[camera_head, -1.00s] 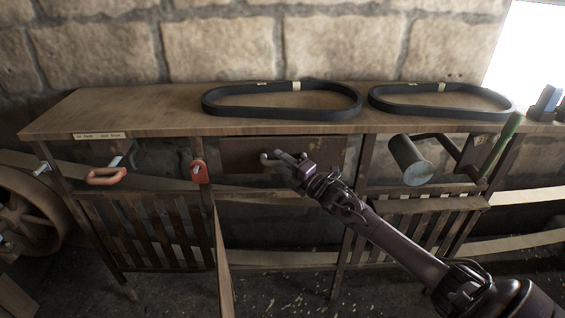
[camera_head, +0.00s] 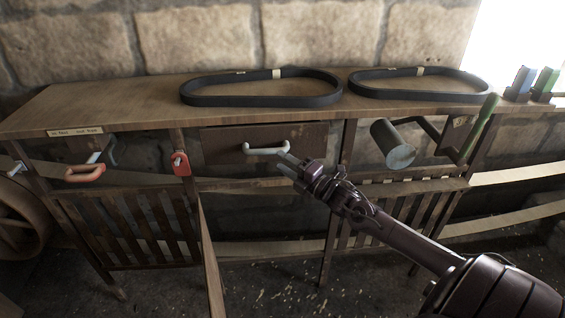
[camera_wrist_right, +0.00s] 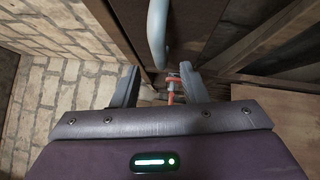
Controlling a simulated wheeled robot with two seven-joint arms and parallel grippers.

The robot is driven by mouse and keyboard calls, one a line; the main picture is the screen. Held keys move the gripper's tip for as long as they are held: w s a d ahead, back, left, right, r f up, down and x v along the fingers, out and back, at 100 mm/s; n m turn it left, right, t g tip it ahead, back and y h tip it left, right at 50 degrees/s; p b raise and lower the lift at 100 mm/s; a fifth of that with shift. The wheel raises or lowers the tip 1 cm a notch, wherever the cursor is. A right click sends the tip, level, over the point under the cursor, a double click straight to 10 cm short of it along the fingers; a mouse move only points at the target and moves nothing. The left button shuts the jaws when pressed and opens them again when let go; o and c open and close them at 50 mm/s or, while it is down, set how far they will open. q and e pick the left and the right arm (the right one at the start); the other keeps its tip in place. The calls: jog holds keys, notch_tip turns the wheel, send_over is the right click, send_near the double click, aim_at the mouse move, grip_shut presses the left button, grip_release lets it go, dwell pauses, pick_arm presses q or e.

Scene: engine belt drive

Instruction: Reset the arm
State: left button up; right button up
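My right gripper (camera_head: 287,165) is just below and right of the pale curved handle (camera_head: 265,148) on the wooden drawer front (camera_head: 225,146) under the bench. In the right wrist view my gripper (camera_wrist_right: 160,88) has its two fingers spread apart with nothing held between them. There the pale handle (camera_wrist_right: 157,35) shows ahead of the fingertips, apart from them. A small red-orange part (camera_wrist_right: 171,90) shows between the fingers, farther off. My left gripper is not in view.
Two black belts (camera_head: 262,99) (camera_head: 420,85) lie on the bench top (camera_head: 120,100). A red-orange handle (camera_head: 85,173), a red part (camera_head: 180,163), a grey cylinder (camera_head: 393,145) and a green-gripped lever (camera_head: 479,128) are along the front. Slatted panels (camera_head: 135,225) stand below.

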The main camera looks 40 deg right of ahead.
jog(key=s+f+m+g+h, duration=0.25)
jog(key=s+f+m, duration=0.2)
jog(key=f, duration=0.75)
jog(key=s+f+m+g+h, duration=0.25)
jog(key=s+f+m, duration=0.2)
jog(key=f, duration=0.75)
jog(key=s+f+m+g+h, duration=0.1)
jog(key=s+f+m+g, duration=0.35)
jog(key=f, duration=0.75)
jog(key=s+a+f+m+g, duration=0.1)
jog(key=s+a+f, duration=0.2)
jog(key=s+f, duration=0.35)
jog(key=s+a+f+m+g, duration=0.2)
jog(key=s+a+f, duration=0.1)
jog(key=s+f, duration=0.4)
jog(key=s+a+f+m+g, duration=0.1)
jog(key=s+a+f+g, duration=0.1)
jog(key=s+a, duration=0.4)
jog(key=s+a+f+m+g+y, duration=0.1)
jog(key=s+a+f, duration=0.4)
jog(key=s, duration=1)
jog(key=a+m+g, duration=0.1)
jog(key=a+g, duration=0.1)
jog(key=shift+s+a+f, duration=0.3)
